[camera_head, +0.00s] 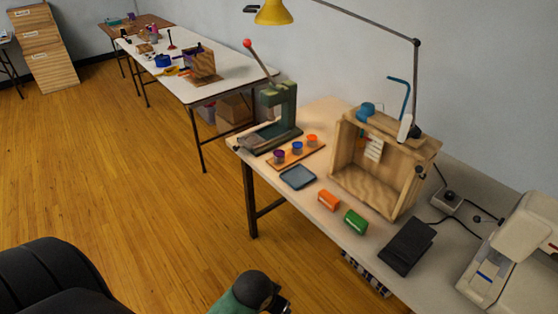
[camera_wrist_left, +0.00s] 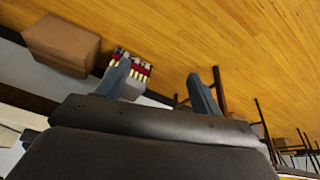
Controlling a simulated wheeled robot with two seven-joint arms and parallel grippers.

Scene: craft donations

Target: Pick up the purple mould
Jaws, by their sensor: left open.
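A small purple cup-shaped piece (camera_head: 279,157), which looks like the purple mould, stands at the near left end of a wooden strip (camera_head: 310,158) on the workbench. A blue one (camera_head: 297,148) and an orange one (camera_head: 312,140) stand beside it in a row. My left gripper (camera_wrist_left: 157,72) shows in the left wrist view with its two fingers apart and nothing between them. The mould cannot be made out in that view. My right gripper is not in view.
A green press (camera_head: 283,115) stands behind the strip. A dark tray (camera_head: 298,177), an orange block (camera_head: 328,200), a green block (camera_head: 355,221) and a wooden box frame (camera_head: 370,190) are nearby. The wrist view shows a cardboard box (camera_wrist_left: 62,45) and floor.

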